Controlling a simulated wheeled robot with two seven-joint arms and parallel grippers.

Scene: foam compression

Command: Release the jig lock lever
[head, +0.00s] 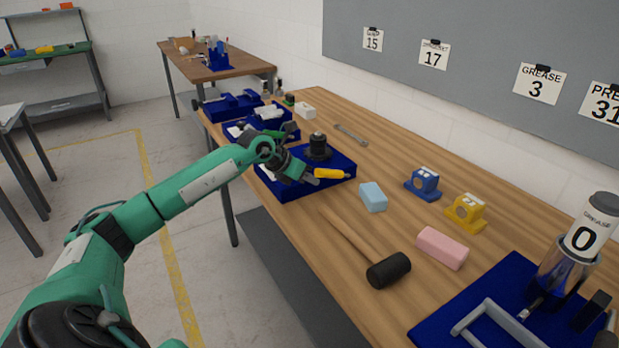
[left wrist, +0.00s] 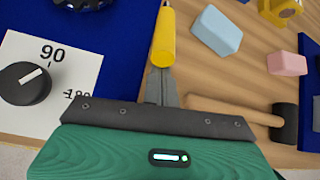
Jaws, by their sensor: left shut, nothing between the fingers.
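The jig is a blue base (head: 340,164) on the wooden bench, with a black round fixture (head: 318,148) standing on it. Its lock lever has a yellow handle (head: 331,174) at the front right edge of the base. In the left wrist view the yellow handle (left wrist: 163,38) points away from my fingers. My left gripper (head: 311,181) is shut and empty, its tips (left wrist: 160,88) right at the handle's near end; I cannot tell whether they touch it. A black dial knob (left wrist: 25,83) on a white plate marked 90 and 180 shows beside it. My right gripper is not in view.
A blue foam block (head: 373,197), a pink block (head: 442,248) and a black-headed mallet (head: 388,270) lie to the right. Blue (head: 423,182) and yellow (head: 466,212) fixtures stand behind them. Blue trays with parts sit beyond the jig.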

